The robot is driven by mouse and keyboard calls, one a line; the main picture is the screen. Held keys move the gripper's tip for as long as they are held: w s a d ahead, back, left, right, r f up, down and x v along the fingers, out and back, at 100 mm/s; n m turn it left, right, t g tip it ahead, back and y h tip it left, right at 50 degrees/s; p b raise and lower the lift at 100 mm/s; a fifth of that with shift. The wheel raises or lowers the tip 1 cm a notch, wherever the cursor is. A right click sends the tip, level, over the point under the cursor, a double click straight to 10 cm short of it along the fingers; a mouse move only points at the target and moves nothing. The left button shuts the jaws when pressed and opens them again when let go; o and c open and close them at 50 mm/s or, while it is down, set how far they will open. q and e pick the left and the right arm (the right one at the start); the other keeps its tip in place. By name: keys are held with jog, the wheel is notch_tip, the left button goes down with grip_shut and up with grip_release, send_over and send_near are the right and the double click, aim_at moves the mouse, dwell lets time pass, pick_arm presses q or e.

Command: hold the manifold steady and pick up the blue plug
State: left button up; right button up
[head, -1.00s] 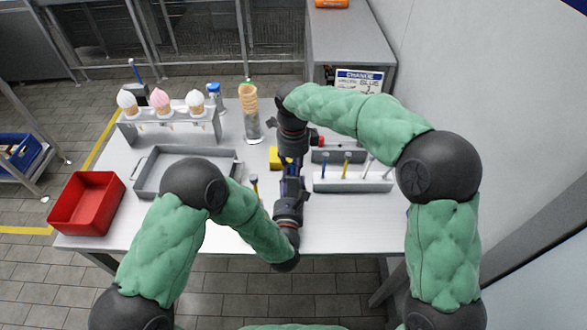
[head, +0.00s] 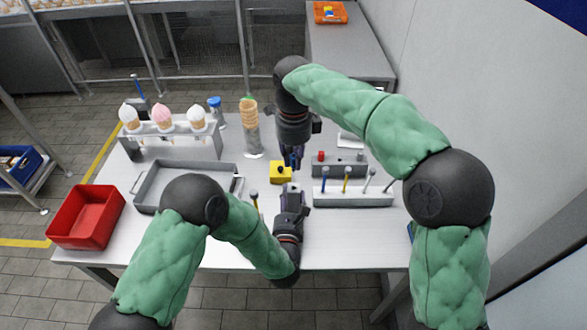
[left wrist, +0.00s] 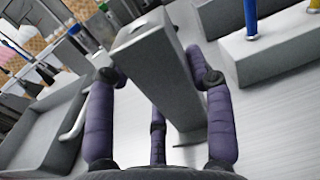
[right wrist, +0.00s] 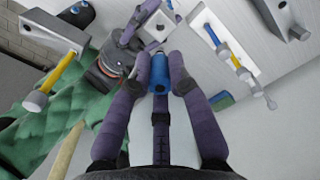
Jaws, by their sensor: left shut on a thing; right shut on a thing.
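The manifold is a grey upright block in the left wrist view (left wrist: 155,70). My left gripper (head: 291,192) is shut around it, with fingers on both sides. The manifold's pale top with a dark hole shows in the right wrist view (right wrist: 157,28), beside my left gripper. The blue plug (right wrist: 160,73) is a short blue cylinder between the fingertips of my right gripper (right wrist: 160,76). The right gripper is shut on it, and the plug appears apart from the manifold. In the head view, the right gripper (head: 292,158) is behind the left one, and its fingers hide the plug.
A yellow block (head: 280,173) stands just left of the grippers. A grey rack (head: 353,186) with several coloured handles and a grey block with a red piece (head: 321,157) are to the right. A grey tray (head: 150,196), red bin (head: 88,214) and cone stand (head: 180,147) are left.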

jog(key=shift+r, duration=0.5)
pick_arm(q)
jog(key=o, duration=1.4)
